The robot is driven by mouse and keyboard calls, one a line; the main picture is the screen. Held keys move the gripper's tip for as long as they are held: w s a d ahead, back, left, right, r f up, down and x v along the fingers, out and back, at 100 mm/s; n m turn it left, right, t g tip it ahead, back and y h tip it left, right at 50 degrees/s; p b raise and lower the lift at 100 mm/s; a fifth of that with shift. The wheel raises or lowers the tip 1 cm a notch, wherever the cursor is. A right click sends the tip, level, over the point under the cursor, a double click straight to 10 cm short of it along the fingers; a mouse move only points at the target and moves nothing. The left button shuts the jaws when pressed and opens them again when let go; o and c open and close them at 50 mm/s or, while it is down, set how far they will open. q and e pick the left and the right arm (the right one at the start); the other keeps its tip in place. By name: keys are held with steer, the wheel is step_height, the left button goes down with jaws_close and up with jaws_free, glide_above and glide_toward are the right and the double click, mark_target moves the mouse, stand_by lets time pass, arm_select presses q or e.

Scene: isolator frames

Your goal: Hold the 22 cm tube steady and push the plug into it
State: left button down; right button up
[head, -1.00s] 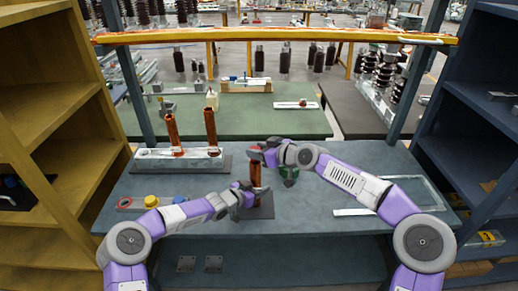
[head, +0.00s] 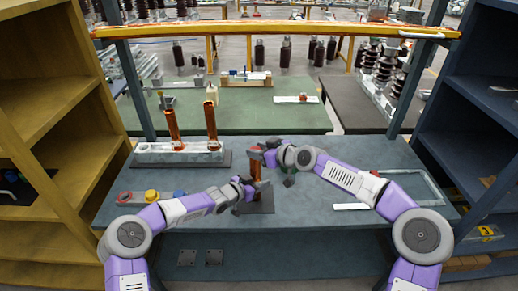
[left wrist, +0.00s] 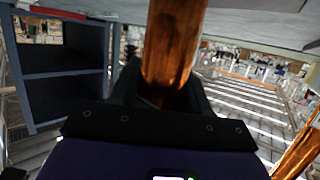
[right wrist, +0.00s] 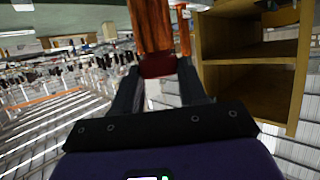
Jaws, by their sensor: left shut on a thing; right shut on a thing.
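The copper-coloured tube (head: 256,172) stands upright on a dark base plate (head: 262,208) near the middle of the bench. My left gripper (head: 246,188) is shut around the tube's side; in the left wrist view the tube (left wrist: 172,50) passes between the fingers. My right gripper (head: 262,151) is above it, at the tube's top end. It is shut on the dark red plug (right wrist: 158,66). In the right wrist view the plug lines up with the tube's end (right wrist: 150,25) and appears to meet it. How deep it sits cannot be told.
Two more copper tubes (head: 172,127) stand in a grey holder (head: 160,155) at the back left. A panel with a yellow button (head: 151,195) lies at the front left. A pale frame (head: 430,188) lies at the right. Shelves flank the bench.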

steer(key=shift+f, duration=0.25)
steer(key=o, duration=1.1)
steer(key=v, duration=1.2)
arm_select(q)
steer(key=shift+c, duration=2.4)
jaws_free()
